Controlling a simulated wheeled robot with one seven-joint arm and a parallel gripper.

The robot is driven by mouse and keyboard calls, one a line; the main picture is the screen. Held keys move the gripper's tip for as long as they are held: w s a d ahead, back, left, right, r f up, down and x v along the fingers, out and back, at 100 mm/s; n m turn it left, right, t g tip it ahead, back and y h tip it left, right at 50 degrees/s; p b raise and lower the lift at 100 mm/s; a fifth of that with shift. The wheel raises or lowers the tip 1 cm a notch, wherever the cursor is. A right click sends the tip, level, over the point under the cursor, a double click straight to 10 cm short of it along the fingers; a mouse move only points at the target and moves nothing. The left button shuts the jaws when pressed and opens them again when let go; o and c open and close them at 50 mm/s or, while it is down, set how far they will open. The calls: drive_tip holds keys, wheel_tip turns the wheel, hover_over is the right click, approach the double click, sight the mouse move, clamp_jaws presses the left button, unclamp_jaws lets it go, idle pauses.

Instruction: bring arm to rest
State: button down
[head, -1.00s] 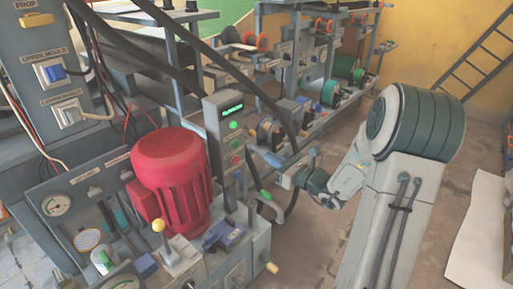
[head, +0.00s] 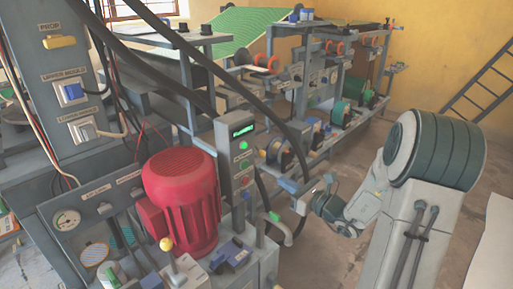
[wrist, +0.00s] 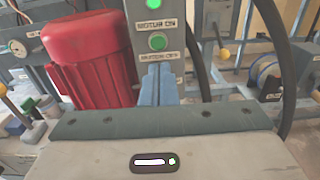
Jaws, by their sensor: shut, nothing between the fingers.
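My gripper (head: 287,186) hangs to the right of the press's control post in the head view, with its light-blue fingers pointing left. In the wrist view its two blue fingers (wrist: 158,82) are closed together with nothing between them. The fingers cover the panel below the MOTOR OFF label. The panel (head: 228,150) also shows in the head view with a lit green display. My arm is bent, with its elbow at the right.
A red motor (head: 182,192) stands left of the panel; levers and a blue switch block (head: 231,254) sit in front. A dark hose (head: 250,85) arcs over the post close to my gripper. A machine rack (head: 335,85) stands behind. Open floor lies around my arm's right side.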

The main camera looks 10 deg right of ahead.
drive_tip(key=s+a+r+n+g+p, duration=1.3)
drive_tip(key=s+a+r+n+p, duration=0.2)
drive_tip(key=s+r+n+p, duration=0.15)
drive_tip(key=s+d+r+n+h+p, duration=0.4)
drive_tip(key=r+n+h+p, duration=0.1)
drive_tip(key=r+n+p, duration=0.1)
drive_tip(key=s+d+r+n+h+p, duration=0.4)
drive_tip(key=s+r+n+h+p, duration=0.1)
drive_tip(key=r, duration=0.4)
drive_tip(key=shift+r+n+t+p, duration=0.35)
drive_tip(key=shift+n+p, duration=0.4)
drive_tip(key=shift+p, duration=0.45)
drive_tip(key=shift+s+d, duration=0.1)
